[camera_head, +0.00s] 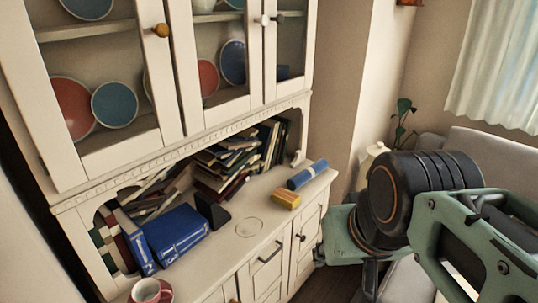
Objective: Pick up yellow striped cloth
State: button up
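A small yellow folded thing (287,199) lies on the cabinet counter near its right end. It may be the yellow striped cloth, but its stripes are too small to make out clearly. A blue rolled or boxy thing (307,175) lies just behind it to the right. My green and black arm fills the lower right, to the right of the yellow thing and apart from it in the picture. I cannot make out my gripper's fingertips or whether they hold anything.
The white cabinet (262,193) has blue books (176,234) at left, a black wedge (212,211), piled books (228,165) and a red cup (148,291) in front. The counter's middle is clear. A plant (401,117) and a pale sofa (490,146) stand at right.

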aim_at(287, 198)
jog(key=i+z, duration=0.35)
jog(key=i, duration=0.45)
jog(key=i+j+z, duration=0.1)
jog(key=i+z, duration=0.3)
jog(key=i, duration=0.4)
jog(key=k, duration=0.1)
jog(key=u, duration=0.05)
